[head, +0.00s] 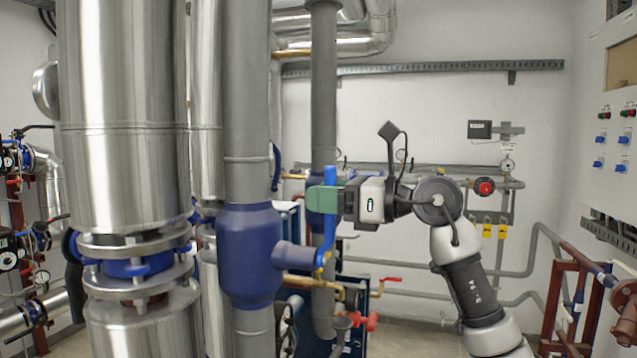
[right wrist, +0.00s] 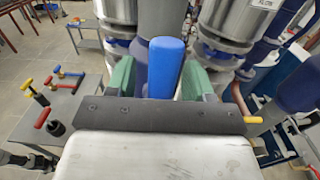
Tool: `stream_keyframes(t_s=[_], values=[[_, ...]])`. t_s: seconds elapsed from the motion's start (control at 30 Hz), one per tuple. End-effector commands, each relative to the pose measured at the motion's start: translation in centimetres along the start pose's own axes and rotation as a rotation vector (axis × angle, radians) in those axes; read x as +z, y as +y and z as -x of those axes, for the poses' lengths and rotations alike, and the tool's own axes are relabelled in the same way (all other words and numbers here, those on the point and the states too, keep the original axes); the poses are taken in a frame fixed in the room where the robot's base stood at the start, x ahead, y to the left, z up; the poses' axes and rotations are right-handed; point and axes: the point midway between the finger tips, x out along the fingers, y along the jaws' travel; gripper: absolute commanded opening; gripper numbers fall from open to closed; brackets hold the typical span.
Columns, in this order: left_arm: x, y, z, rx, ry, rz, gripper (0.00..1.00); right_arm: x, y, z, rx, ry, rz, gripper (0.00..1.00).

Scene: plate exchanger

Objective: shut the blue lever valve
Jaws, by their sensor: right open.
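The blue lever (head: 328,240) stands upright on the stem at the right side of the blue valve body (head: 250,254), roughly parallel to the grey vertical pipe (head: 246,110). My right gripper (head: 324,198), with green fingers, is at the upper part of the lever, reaching in from the right. In the right wrist view the blue lever end (right wrist: 167,68) stands between the two open green fingers (right wrist: 158,84), with a gap showing on either side. Whether a finger touches it I cannot tell. My left gripper is in neither view.
A large metal-clad pipe (head: 125,80) stands left of the valve. A grey table (right wrist: 60,120) with red, yellow and blue handled tools shows in the wrist view.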

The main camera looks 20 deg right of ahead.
Motion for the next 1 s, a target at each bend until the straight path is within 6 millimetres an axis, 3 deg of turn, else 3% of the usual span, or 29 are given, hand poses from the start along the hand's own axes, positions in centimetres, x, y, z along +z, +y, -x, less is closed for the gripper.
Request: stream_keyframes(t_s=[0.13, 0.43, 0.77, 1.0], values=[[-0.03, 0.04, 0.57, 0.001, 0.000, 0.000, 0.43, 0.04, -0.01, -1.09, 0.000, 0.001, -0.001, 0.52], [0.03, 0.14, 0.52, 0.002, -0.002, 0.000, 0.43, -0.08, -0.01, -1.28, 0.000, 0.001, -0.001, 0.52], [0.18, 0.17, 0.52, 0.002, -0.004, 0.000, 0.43, -0.07, -0.01, -1.25, 0.000, 0.000, -0.001, 0.02], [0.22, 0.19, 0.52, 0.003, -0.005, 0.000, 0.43, -0.06, -0.01, -1.22, 0.000, 0.000, -0.004, 0.00]])
